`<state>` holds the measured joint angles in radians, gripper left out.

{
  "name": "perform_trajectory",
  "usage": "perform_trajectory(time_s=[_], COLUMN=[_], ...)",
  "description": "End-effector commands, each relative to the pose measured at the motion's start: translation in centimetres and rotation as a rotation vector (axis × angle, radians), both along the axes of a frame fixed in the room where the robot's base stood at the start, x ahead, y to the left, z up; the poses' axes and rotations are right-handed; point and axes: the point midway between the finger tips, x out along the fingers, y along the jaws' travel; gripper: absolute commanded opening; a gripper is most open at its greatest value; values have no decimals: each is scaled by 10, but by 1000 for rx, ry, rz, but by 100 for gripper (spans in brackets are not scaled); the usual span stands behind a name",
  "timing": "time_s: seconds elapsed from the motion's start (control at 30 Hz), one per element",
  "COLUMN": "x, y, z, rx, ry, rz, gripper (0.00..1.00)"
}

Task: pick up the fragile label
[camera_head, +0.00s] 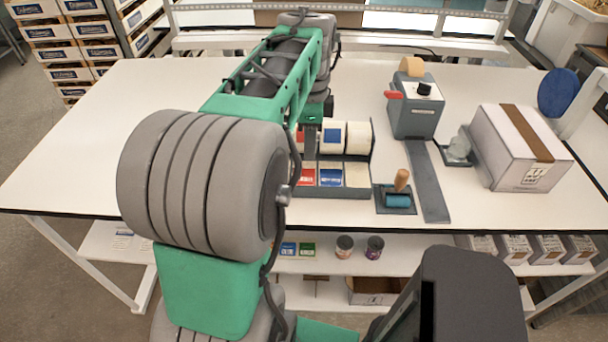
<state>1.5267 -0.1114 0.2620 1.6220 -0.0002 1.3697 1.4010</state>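A grey label holder (330,193) stands on the white table, right of my arm. Its front row shows a red label (307,177), a blue label (331,177) and a cream label (356,176). Behind them are a partly covered red-marked one, a blue-marked roll (332,138) and a cream roll (358,138). The print is too small to read, so I cannot confirm which is the fragile label; red seems likeliest. My gripper (311,140) appears to reach down at the holder's back left, above the red label. My arm hides much of it, and its fingers are not clear.
A grey tape dispenser (415,112) stands behind a dark strip (430,180). A taped white carton (520,150) is at the right. The table's left part (90,150) is bare.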

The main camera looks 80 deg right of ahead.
Motion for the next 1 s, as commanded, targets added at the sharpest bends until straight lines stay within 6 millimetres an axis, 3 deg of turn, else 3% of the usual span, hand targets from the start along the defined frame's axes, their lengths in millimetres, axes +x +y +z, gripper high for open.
perform_trajectory(time_s=[0.4, 0.63, 1.0], x=[1, 1, 2], y=[0, -1, -1], z=[-65, -68, -68], rx=[3, -1, -1], ry=[1, 0, 0], rz=[5, 6, 7], gripper=[28, 28, 0])
